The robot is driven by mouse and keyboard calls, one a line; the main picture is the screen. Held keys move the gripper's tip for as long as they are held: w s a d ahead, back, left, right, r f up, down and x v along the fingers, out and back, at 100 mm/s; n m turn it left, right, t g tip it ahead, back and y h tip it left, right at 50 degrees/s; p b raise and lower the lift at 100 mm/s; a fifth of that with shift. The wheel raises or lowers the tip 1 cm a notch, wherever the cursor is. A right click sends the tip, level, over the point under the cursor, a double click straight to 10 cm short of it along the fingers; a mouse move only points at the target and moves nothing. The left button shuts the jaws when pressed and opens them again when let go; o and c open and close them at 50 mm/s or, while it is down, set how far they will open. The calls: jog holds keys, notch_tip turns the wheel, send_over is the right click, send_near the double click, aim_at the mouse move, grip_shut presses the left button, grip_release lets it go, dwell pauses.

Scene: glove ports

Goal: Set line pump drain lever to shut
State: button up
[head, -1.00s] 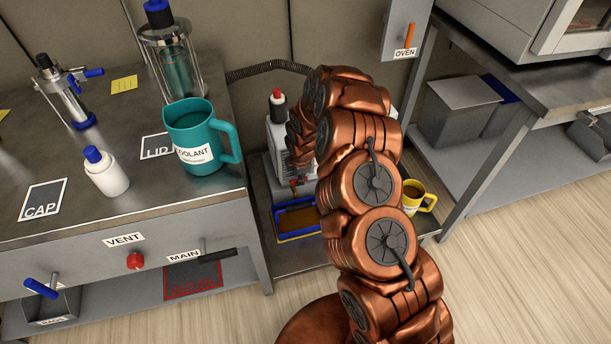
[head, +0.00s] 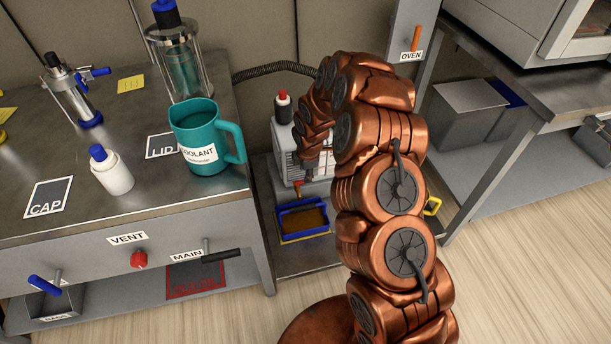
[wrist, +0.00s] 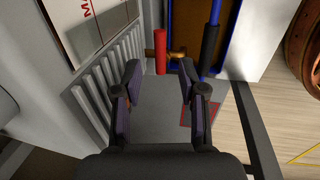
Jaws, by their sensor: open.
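The line pump (head: 287,150) is a pale grey finned box on a low shelf left of my arm. A small red-orange lever (head: 298,188) shows low on its front, above a blue tray (head: 285,236) holding brown liquid. In the wrist view the red lever handle (wrist: 160,50) sticks out by a brass fitting (wrist: 176,54), beside the pump's fins (wrist: 100,90). My gripper (wrist: 160,70) is open and empty, its two fingers pointing at the lever with a gap before it.
A steel bench on the left carries a teal coolant mug (head: 207,140) and a white bottle (head: 111,170). Its front has a red vent knob (head: 139,260) and a black main lever (head: 220,256). A dark handle (wrist: 210,48) stands right of the red lever. A yellow mug (head: 432,206) is mostly hidden.

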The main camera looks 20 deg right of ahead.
notch_tip(320, 180, up, 7)
jog(key=s, duration=0.1)
jog(key=shift+s, duration=0.2)
dwell(0.6)
jog(key=s+a+r+m+g, duration=0.2)
jog(key=s+r+m, duration=0.5)
jog(key=s+r, duration=0.85)
jog(key=s+r+m+g, duration=0.15)
jog(key=s+m, duration=0.25)
jog(key=s, duration=0.5)
jog(key=s+d+r+m, duration=0.1)
jog(key=s+r+m, duration=0.2)
jog(key=s, duration=0.5)
jog(key=s+r+m+g, duration=0.15)
jog(key=s+m, duration=0.25)
jog(key=s, duration=0.5)
notch_tip(320, 180, up, 25)
jog(key=s+t+p, duration=0.1)
jog(key=p, duration=2.1)
jog(key=shift+s+d+p, duration=0.15)
jog(key=shift+s+p, duration=0.2)
